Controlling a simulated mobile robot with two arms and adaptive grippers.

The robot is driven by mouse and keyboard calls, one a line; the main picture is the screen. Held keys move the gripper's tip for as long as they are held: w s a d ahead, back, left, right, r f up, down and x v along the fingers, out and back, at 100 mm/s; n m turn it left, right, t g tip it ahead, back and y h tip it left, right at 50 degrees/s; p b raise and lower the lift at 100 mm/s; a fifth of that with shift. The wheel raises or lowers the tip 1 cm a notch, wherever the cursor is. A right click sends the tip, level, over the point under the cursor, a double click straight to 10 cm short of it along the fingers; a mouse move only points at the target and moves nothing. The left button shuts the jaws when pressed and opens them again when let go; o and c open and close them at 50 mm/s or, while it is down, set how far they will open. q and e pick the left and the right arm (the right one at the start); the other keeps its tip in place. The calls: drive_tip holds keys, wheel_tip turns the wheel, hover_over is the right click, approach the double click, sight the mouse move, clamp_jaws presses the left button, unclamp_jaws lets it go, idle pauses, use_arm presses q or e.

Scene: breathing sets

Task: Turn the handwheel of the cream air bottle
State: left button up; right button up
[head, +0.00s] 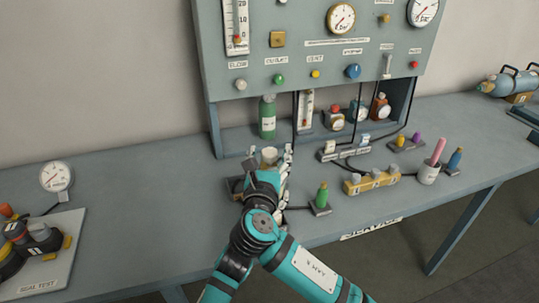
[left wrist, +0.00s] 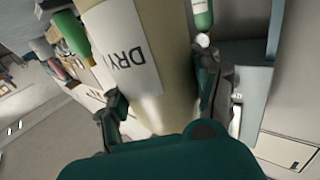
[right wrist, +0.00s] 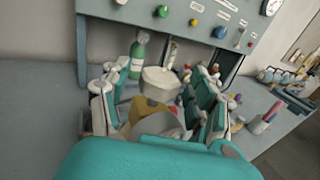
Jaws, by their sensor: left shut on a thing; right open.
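The cream air bottle (left wrist: 150,75) fills the middle of the left wrist view, with a white label reading DRY. My left gripper (left wrist: 163,95) is shut on its body, one finger on each side. In the head view only a cream top (head: 269,154) shows past my right gripper (head: 268,172), which is at the bottle. In the right wrist view my right gripper (right wrist: 155,92) is open, its fingers on either side of a cream round top (right wrist: 160,80) and a yellow part (right wrist: 150,110). I cannot tell clearly which part is the handwheel. My left gripper is not distinct in the head view.
A green bottle (head: 267,117) stands behind, under the gauge panel (head: 290,70). A small green-topped piece (head: 321,198) and a yellow block (head: 370,183) are to the right. A tray (head: 50,262) with a gauge is at the left. Bench between is clear.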

drive_tip(key=s+a, duration=0.1)
drive_tip(key=s, duration=1)
drive_tip(key=shift+s+a, duration=0.25)
drive_tip(key=shift+s, duration=0.1)
